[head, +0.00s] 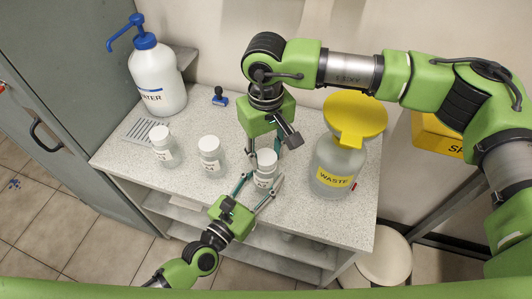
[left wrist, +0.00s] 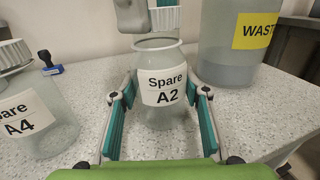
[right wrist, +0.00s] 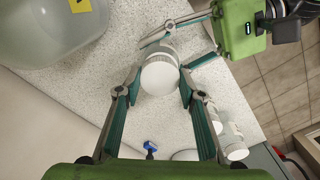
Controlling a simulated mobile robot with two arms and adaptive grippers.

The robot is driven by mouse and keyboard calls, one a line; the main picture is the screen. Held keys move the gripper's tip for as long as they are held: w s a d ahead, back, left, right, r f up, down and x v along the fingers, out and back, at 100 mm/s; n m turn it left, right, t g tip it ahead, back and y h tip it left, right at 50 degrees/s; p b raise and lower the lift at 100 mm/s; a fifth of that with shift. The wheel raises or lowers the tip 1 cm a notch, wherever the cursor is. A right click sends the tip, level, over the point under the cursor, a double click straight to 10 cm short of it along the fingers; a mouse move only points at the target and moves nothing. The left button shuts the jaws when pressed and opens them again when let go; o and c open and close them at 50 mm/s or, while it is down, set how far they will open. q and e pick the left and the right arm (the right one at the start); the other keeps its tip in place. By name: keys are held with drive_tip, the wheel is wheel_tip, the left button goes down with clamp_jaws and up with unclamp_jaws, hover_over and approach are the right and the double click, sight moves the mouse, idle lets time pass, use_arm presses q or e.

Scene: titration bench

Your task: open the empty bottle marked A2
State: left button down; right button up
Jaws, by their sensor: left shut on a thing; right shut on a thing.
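The clear bottle marked Spare A2 (left wrist: 163,88) stands upright on the bench, and it also shows in the head view (head: 264,181). My left gripper (left wrist: 167,92) is shut on its body from the front. Its white ribbed cap (left wrist: 176,22) is between the fingers of my right gripper (right wrist: 160,80), which comes from above and is shut on it. The cap's round top (right wrist: 160,77) faces the right wrist camera. In the left wrist view the bottle's rim shows below the cap, and the cap appears raised from it. The inside of the mouth is hard to see.
A capped bottle marked Spare A4 (left wrist: 35,122) stands to the left, with another capped bottle (head: 164,147) farther left. A waste container (head: 338,160) with a yellow funnel stands close on the right. A water bottle (head: 157,80) and blue stamp (head: 219,97) stand behind.

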sight(266, 157)
drive_tip(key=shift+r, duration=0.75)
drive_tip(key=shift+r, duration=2)
use_arm(q)
drive_tip(key=c, duration=1.1)
unclamp_jaws()
